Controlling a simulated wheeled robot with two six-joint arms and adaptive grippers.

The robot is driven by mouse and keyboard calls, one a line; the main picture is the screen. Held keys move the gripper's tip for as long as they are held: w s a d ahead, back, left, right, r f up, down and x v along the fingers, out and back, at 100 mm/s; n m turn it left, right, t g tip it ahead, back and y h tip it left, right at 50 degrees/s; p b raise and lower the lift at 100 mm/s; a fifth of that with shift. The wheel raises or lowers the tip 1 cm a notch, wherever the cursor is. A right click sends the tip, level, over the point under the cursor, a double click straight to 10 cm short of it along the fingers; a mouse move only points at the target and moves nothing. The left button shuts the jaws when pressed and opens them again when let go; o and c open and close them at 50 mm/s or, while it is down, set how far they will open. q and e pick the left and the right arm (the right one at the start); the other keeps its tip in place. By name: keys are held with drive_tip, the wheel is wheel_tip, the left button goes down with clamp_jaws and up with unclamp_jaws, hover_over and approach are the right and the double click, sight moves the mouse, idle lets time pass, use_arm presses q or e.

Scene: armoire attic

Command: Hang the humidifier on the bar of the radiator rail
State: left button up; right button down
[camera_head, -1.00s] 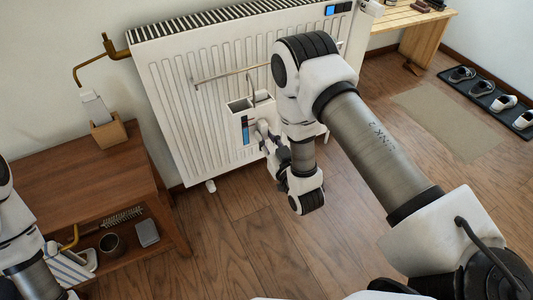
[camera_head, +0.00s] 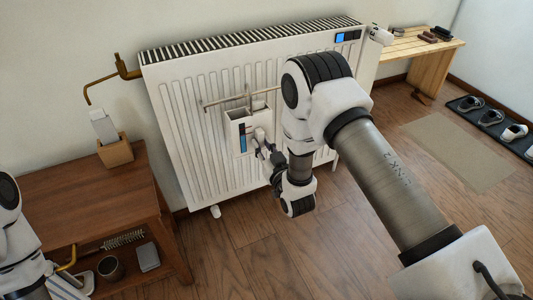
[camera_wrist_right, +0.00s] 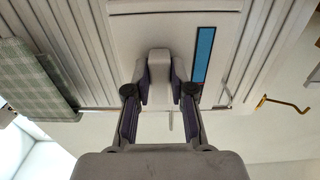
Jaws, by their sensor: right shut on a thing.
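The humidifier (camera_head: 235,116) is a white open-topped box with a blue strip on its front, held roughly upright before the radiator. In the right wrist view its front (camera_wrist_right: 130,35) fills the top middle. My right gripper (camera_head: 260,139) is shut on the grey knob (camera_wrist_right: 159,62) on its front. The rail bar (camera_head: 221,101) runs across the radiator just above the box. The humidifier's upright hook (camera_head: 248,92) overlaps the bar in the head view; I cannot tell whether it is over or in front of it. My left gripper is out of view.
The white radiator (camera_head: 185,130) stands against the wall. A brown wooden table (camera_head: 85,195) with a small wooden holder (camera_head: 115,151) stands left. A wooden bench (camera_head: 410,52), mat (camera_head: 460,150) and shoe tray (camera_head: 480,118) lie right. My right arm hides part of the radiator.

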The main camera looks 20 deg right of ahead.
drive_tip(key=shift+w+b, duration=0.3)
drive_tip(key=shift+w, duration=0.6)
drive_tip(key=shift+f+b, duration=0.8)
drive_tip(key=shift+f, duration=0.5)
drive_tip(key=c, duration=0.9)
unclamp_jaws()
drive_tip(key=shift+s, duration=0.1)
drive_tip(key=shift+s+f, duration=0.1)
